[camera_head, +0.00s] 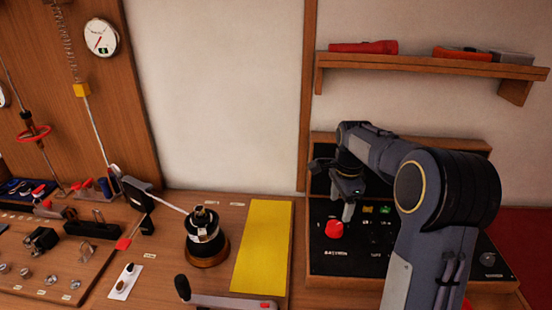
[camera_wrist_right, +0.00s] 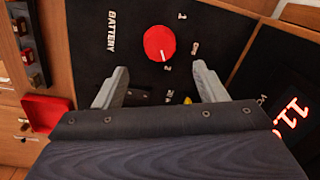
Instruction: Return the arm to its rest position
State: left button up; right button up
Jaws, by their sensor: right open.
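My right arm comes in from the right in the head view. Its gripper (camera_head: 347,207) is over the black control panel (camera_head: 330,262), close to a red knob (camera_head: 334,229). In the right wrist view the two grey fingers of my right gripper (camera_wrist_right: 157,88) stand apart with nothing between them. The red knob (camera_wrist_right: 159,43) shows beyond the fingertips, near the label "BATTERY" and the numbers 1 and 2. I cannot tell how far the fingertips are from the panel. My left gripper does not show.
A yellow mat (camera_head: 263,248) lies left of the panel. A black cylinder on a brass base (camera_head: 207,240) stands beside the mat. A wooden shelf (camera_head: 430,64) hangs above the arm. A red tray (camera_wrist_right: 46,112) and a lit red display (camera_wrist_right: 291,113) show in the wrist view.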

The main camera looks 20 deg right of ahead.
jog(key=s+a+r+n+t+y, duration=0.2)
jog(key=s+a+n, duration=0.3)
jog(key=s+a, duration=0.15)
jog(key=s+a+r+n+t+y, duration=0.1)
jog(key=s+a+r+n, duration=0.2)
jog(key=s+a+n, duration=0.4)
jog(key=s+a+f+n+t+y, duration=0.1)
jog(key=s+a+f+n, duration=0.3)
jog(key=s, duration=0.7)
jog(key=a+n+t, duration=0.1)
jog(key=a+n, duration=0.1)
jog(key=a, duration=0.1)
jog(key=shift+s+f+n, duration=0.15)
jog(key=shift+f+n, duration=0.05)
jog(key=shift+n, duration=0.1)
jog(key=shift+a, duration=0.1)
